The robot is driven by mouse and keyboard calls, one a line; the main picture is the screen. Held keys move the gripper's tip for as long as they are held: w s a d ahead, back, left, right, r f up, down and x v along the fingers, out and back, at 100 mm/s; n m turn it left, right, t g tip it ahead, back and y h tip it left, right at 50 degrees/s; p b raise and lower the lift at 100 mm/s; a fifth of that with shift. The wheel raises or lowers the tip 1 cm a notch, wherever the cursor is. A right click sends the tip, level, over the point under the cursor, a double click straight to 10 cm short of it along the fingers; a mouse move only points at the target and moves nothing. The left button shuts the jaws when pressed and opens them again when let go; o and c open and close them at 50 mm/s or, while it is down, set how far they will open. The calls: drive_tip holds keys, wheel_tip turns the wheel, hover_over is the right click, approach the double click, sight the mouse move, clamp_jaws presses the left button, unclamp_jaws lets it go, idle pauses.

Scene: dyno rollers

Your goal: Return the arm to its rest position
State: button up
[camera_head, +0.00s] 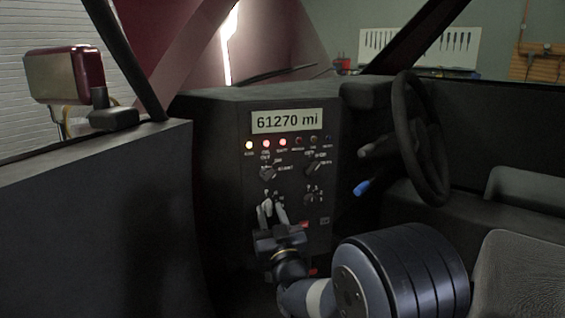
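My gripper (270,207) is low in front of the lower left of a dark control panel (292,205) inside a car. Its fingers point up toward the panel beside the lower-left knob, which they partly hide. I cannot tell whether they touch the knob or how far apart they are. My arm comes in from the bottom right. The panel display (287,120) reads "61270 mi".
The steering wheel (402,135) and a blue-tipped lever (362,187) are right of the panel. A seat (520,275) is at lower right. A dark door (95,225) with a red-cased mirror (65,75) stands at left. Other knobs and a red switch (304,224) sit on the panel.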

drive_tip(key=shift+w+a+r, duration=0.1)
drive_tip(key=shift+w+r, duration=0.05)
drive_tip(key=shift+w, duration=0.1)
